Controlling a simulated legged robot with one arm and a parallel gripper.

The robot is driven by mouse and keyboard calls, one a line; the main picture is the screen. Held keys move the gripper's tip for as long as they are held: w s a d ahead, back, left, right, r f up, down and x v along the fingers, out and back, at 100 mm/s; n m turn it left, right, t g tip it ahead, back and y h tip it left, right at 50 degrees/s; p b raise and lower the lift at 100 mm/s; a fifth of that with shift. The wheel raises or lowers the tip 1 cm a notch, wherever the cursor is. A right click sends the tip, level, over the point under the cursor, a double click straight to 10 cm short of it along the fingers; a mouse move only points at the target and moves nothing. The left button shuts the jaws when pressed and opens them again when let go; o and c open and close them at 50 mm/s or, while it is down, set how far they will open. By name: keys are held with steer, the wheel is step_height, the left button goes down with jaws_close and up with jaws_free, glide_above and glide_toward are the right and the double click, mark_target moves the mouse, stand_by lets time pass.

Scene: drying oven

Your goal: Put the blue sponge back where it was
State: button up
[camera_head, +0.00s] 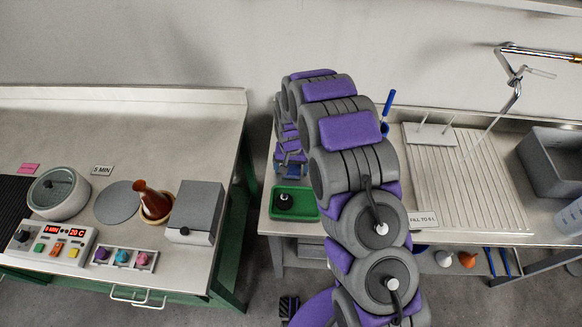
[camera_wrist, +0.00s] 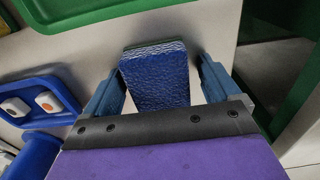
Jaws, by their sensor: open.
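The blue sponge (camera_wrist: 158,80) shows in the wrist view, with a rough blue face and a thin green layer along its far edge. It lies between the two blue fingers of my gripper (camera_wrist: 160,66). The fingers are open, one on each side, with a visible gap at the right finger; contact on the left is unclear. In the head view my gripper (camera_head: 290,163) is small and partly hidden by my arm, just behind the green tray (camera_head: 308,214) on the right bench. I cannot make out the sponge clearly there.
A black round object (camera_head: 284,201) sits in the green tray. The wrist view shows a blue tray (camera_wrist: 62,82) with small white items at left. A ribbed drainboard (camera_head: 460,180) and grey basin (camera_head: 552,165) are at right. A gap separates the benches.

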steer(key=shift+s+d+f, duration=0.1)
steer(key=shift+d+f, duration=0.05)
stand_by(0.4)
step_height(320, 180, up, 12)
steer(key=p, duration=0.3)
step_height(320, 180, up, 7)
glide_above(292, 167)
steer(key=s+d, duration=0.4)
steer(key=s+d+r+g, duration=0.1)
steer(key=s+d+r, duration=0.45)
steer(key=s, duration=0.45)
steer(key=s+d+r, duration=0.4)
steer(key=s+r, duration=0.3)
steer(key=s, duration=0.4)
steer(key=s+d, duration=0.2)
steer(key=s, duration=1.1)
steer(key=shift+s+d+r+g, duration=0.3)
steer(key=shift+d+r+g, duration=0.1)
steer(key=shift+r, duration=0.05)
